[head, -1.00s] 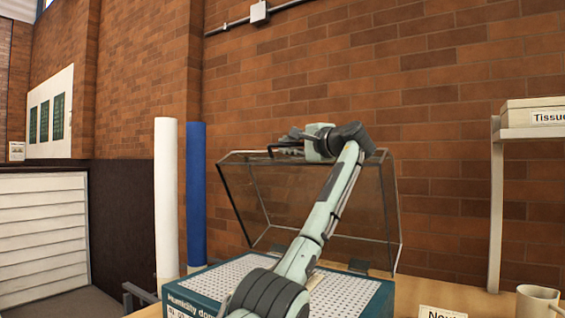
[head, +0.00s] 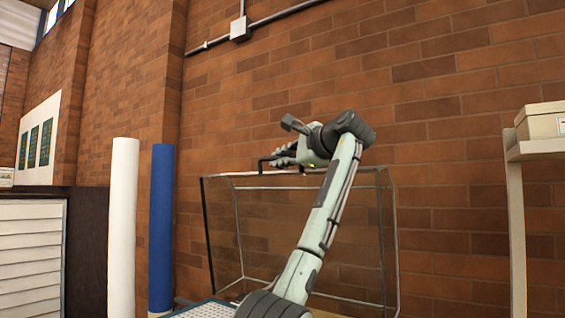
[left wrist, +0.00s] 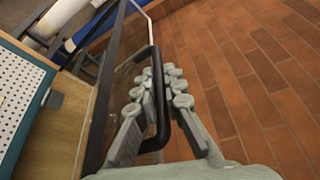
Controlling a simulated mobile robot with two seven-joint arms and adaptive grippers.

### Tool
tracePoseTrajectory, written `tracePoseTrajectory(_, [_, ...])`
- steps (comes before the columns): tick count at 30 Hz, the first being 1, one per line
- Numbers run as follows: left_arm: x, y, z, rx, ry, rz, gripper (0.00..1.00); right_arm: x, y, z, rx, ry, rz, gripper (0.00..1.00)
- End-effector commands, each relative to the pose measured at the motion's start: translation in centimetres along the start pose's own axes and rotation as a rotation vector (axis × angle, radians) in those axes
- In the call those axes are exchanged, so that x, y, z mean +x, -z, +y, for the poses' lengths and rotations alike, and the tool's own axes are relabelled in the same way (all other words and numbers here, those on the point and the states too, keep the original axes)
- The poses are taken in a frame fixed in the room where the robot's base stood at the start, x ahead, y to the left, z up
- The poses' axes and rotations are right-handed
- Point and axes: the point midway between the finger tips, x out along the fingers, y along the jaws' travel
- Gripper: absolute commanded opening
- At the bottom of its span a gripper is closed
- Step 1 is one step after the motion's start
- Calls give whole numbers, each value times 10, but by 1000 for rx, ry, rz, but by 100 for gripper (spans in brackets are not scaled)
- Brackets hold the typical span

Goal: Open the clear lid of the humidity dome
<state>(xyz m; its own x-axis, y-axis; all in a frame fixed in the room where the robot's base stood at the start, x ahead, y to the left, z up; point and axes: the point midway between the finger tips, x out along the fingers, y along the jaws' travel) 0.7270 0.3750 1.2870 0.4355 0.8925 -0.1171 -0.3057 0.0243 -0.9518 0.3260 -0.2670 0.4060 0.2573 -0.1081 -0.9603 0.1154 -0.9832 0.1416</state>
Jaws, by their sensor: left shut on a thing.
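The clear lid (head: 225,230) of the humidity dome stands raised and nearly upright in the head view, with a thin frame and the brick wall showing through it. The dome's base, with its white perforated top (head: 205,311), shows only at the bottom edge. My left gripper (head: 278,160) is at the lid's top edge, shut on the black handle. In the left wrist view the handle (left wrist: 160,100) passes between the fingers (left wrist: 155,92) of my left gripper. The perforated base (left wrist: 18,95) is at the left there. My right gripper is not in view.
A white roll (head: 123,225) and a blue roll (head: 162,225) stand upright to the left of the lid. A shelf (head: 535,150) with a box (head: 540,122) stands at the right. The brick wall (head: 440,180) is behind the lid.

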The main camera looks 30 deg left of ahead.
Motion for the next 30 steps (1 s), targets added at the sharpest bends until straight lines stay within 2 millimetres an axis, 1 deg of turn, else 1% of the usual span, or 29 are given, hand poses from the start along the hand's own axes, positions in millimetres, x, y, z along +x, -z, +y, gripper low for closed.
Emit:
tracePoseTrajectory(10, [0,0,1,3,-2,0,0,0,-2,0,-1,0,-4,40])
tracePoseTrajectory(11, [0,0,1,3,-2,0,10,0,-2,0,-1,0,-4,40])
tracePoseTrajectory(13, [0,0,1,2,-2,0,19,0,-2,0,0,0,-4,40])
tracePoseTrajectory(19, [0,0,1,2,-2,0,19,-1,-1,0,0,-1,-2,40])
tracePoseTrajectory(22, [-1,0,0,1,-1,0,19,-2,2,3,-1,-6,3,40])
tracePoseTrajectory(26, [-12,1,0,2,0,1,19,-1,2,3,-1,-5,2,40])
tracePoseTrajectory(30, [-38,1,0,0,1,3,19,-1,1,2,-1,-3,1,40])
